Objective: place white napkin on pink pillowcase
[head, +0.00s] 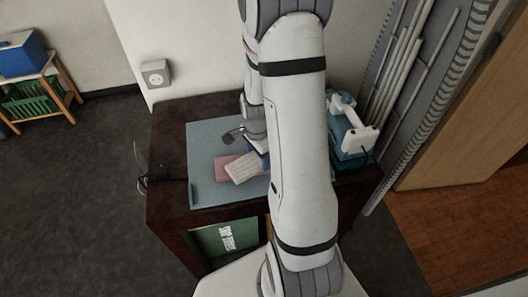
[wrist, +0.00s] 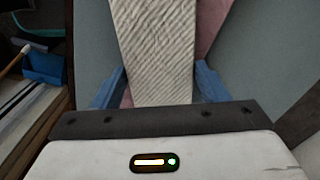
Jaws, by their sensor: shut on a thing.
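The white napkin (head: 244,167) is a folded, ribbed cream-white cloth. In the wrist view the napkin (wrist: 156,45) lies between the blue fingers of my gripper (wrist: 157,85), which is shut on its near end. The pink pillowcase (head: 222,164) is a flat folded cloth on the blue-grey mat. The napkin overlaps the pillowcase in the head view, and the pillowcase (wrist: 212,22) shows behind and right of the napkin in the wrist view. I cannot tell whether the two touch. My arm hides the gripper's fingertips in the head view.
The blue-grey mat (head: 205,140) covers part of the dark wooden table (head: 170,135). A white and blue device (head: 352,128) stands at the table's right. The mat's left side is clear.

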